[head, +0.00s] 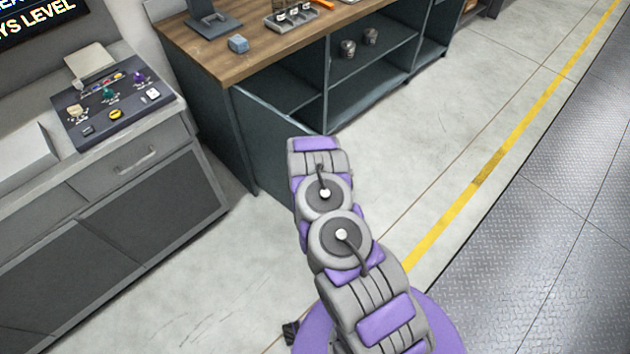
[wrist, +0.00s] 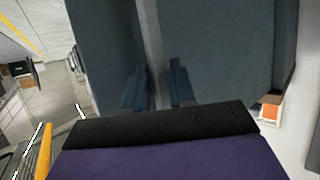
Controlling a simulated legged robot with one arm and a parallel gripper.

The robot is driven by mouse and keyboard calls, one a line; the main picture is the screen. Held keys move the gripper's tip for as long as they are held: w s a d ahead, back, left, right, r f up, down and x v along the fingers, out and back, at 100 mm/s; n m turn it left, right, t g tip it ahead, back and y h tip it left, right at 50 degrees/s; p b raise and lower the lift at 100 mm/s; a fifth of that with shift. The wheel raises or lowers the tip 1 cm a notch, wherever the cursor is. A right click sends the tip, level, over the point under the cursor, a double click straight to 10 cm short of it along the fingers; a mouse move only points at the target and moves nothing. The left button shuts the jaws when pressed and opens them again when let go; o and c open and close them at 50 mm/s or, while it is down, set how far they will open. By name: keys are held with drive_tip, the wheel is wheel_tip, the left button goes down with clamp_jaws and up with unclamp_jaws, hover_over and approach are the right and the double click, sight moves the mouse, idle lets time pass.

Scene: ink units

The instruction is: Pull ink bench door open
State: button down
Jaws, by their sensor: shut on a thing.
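The ink bench (head: 205,105) has a wooden top and a dark blue-grey cabinet below. Its left door (head: 262,150) stands partly open, swung out from the left side, with the dark compartment (head: 285,75) showing above its top edge. My arm covers the door's right part, and my gripper is hidden behind the arm in the head view. In the wrist view, my gripper (wrist: 157,82) has one finger on each side of a pale vertical strip (wrist: 150,45) on the blue-grey door (wrist: 220,50). It is shut on this part; whether it is a handle or an edge is unclear.
A grey cabinet (head: 130,195) with a drawer stands left of the bench. Open shelves (head: 375,85) holding two small metal pots (head: 348,48) are to the right. Grey floor (head: 450,130) in front is clear, crossed by a yellow line (head: 470,195).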

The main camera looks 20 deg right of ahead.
drive_tip(key=shift+w+a+r, duration=0.1)
drive_tip(key=shift+w+a, duration=0.05)
drive_tip(key=shift+a, duration=0.15)
drive_tip(key=shift+a, duration=0.15)
drive_tip(key=c, duration=1.1)
unclamp_jaws()
drive_tip(key=shift+a, duration=0.2)
drive_tip(key=shift+d, duration=0.1)
drive_tip(key=shift+d, duration=0.2)
drive_tip(key=p+v, duration=0.3)
drive_tip(key=v, duration=1.4)
drive_tip(key=shift+s+a+p, duration=0.15)
drive_tip(key=shift+s+p, duration=0.05)
drive_tip(key=shift+p, duration=0.1)
